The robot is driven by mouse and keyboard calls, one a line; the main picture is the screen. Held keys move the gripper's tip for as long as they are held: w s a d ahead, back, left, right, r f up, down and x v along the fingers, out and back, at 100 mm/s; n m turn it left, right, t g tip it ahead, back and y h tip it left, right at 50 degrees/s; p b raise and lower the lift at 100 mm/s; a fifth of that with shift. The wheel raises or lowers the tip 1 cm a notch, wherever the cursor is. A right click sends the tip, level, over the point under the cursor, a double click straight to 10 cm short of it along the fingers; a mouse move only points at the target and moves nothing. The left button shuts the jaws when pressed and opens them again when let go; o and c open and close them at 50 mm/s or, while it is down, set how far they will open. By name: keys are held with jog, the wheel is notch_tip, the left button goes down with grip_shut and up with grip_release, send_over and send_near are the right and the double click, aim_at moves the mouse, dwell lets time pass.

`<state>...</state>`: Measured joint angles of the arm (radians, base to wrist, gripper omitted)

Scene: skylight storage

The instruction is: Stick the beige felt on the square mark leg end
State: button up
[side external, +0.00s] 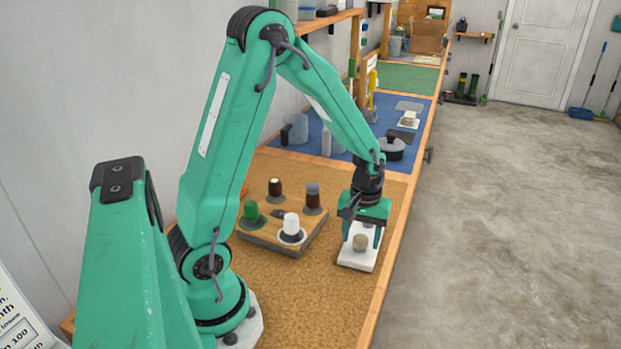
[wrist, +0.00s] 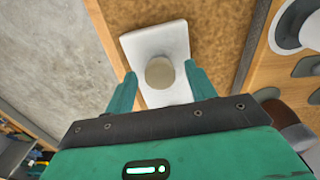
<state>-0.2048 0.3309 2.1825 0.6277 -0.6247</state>
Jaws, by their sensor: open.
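The beige felt (side external: 360,242) is a small round piece on a white block (side external: 352,261). It also shows in the wrist view (wrist: 160,72), near the middle of the white block (wrist: 152,42). My gripper (side external: 362,238) is over the block, pointing down. In the wrist view my gripper (wrist: 160,76) is open, with one finger on each side of the felt and a gap on both sides. A wooden board with a grey edge (side external: 273,244) holds upright leg ends: green (side external: 250,209), white (side external: 291,222), dark brown (side external: 275,187) and brown (side external: 312,194). I cannot make out a square mark on any.
The board stands left of my gripper on the tan bench top (side external: 300,300). The bench's wooden front edge (side external: 391,265) is close on the right. The bench in front is clear.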

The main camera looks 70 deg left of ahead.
dwell(0.9)
grip_shut()
